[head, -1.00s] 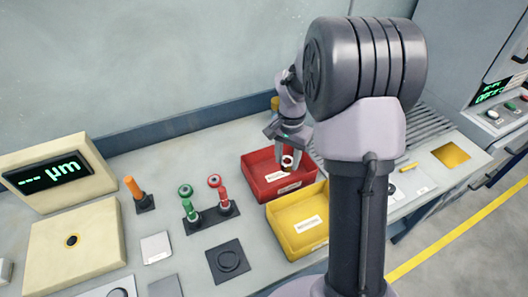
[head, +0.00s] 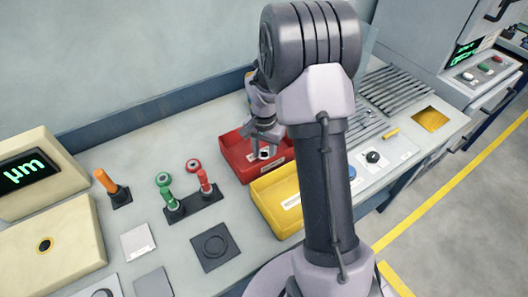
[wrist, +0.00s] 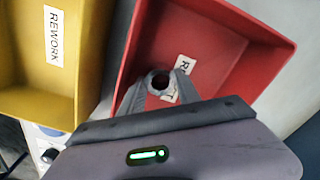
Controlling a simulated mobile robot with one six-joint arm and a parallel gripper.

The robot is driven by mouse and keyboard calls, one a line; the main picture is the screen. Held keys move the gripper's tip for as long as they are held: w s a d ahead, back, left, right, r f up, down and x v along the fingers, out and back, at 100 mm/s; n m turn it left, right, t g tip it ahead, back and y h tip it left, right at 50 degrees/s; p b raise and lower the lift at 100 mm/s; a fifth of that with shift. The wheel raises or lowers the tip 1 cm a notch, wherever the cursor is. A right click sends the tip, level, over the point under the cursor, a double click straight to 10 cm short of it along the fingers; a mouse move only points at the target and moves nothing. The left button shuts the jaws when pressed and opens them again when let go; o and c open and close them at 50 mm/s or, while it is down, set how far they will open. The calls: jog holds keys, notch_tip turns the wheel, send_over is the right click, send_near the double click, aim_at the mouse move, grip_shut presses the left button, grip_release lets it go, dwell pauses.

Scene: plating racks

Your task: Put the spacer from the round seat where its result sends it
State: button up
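My gripper (head: 264,154) is over the red bin (head: 236,166), its fingertips low near the bin's opening. In the wrist view the fingers (wrist: 160,90) are closed around a small dark-holed ring, the spacer (wrist: 160,76). The spacer also shows as a pale ring at the fingertips in the head view (head: 264,153). Whether it touches the bin floor I cannot tell. The red bin's label is partly hidden by the gripper; "RE" and "T" show. The yellow bin (wrist: 25,85) beside it reads "REWORK". A dark square plate with a round seat (head: 211,247) looks empty.
A beige gauge with a green "µm" display (head: 24,172) stands at the left. Green (head: 164,181) and red (head: 193,167) topped posts and an orange-handled tool (head: 105,182) stand on the bench. A slotted rack (head: 395,90) lies at the right.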

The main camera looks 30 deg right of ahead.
jog(key=shift+o, duration=0.8)
notch_tip(320, 180, up, 12)
jog(key=p, duration=0.4)
jog(key=s+a+r+n+t, duration=0.1)
jog(key=s+a+r, duration=0.25)
jog(key=r, duration=0.25)
jog(key=s+a+r+n+t, duration=0.1)
jog(key=s+a+r, duration=0.1)
jog(key=a+r, duration=0.35)
jog(key=s+a+r+n+t+y, duration=0.1)
jog(key=s+a+r+n+t, duration=0.1)
jog(key=s+a, duration=0.2)
jog(key=s+a+r+n+t+y, duration=0.1)
jog(key=s+a, duration=0.4)
jog(key=s, duration=0.6)
jog(key=shift+s+r+n+t, duration=0.3)
jog(key=shift+r+n+t, duration=0.1)
jog(key=shift+r+n, duration=0.4)
